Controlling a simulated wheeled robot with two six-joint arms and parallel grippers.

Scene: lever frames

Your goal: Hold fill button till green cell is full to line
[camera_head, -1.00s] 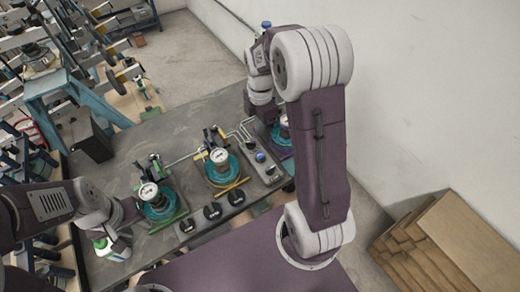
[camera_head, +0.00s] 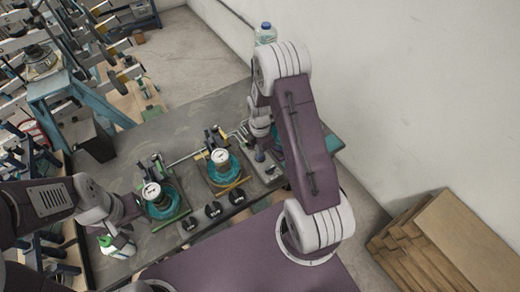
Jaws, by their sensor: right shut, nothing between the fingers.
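Three round teal-based cells with white dial gauges stand on the grey bench. The left cell (camera_head: 162,203) sits on a green-edged plate, and the middle cell (camera_head: 222,172) has a yellow bar in front. The third cell is mostly hidden behind my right arm. A small panel right of the middle cell carries a dark blue button (camera_head: 260,156). My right gripper (camera_head: 261,147) is shut and empty, pointing down at this button; I cannot tell whether they touch. My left gripper (camera_head: 132,208) is beside the left cell, its fingers unclear. The liquid levels are too small to read.
Three black knobs (camera_head: 213,210) line the bench's front edge. A white and green bottle (camera_head: 117,246) is below my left gripper. A water bottle (camera_head: 266,34) shows behind my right arm. Stacked boards (camera_head: 440,245) lie at right.

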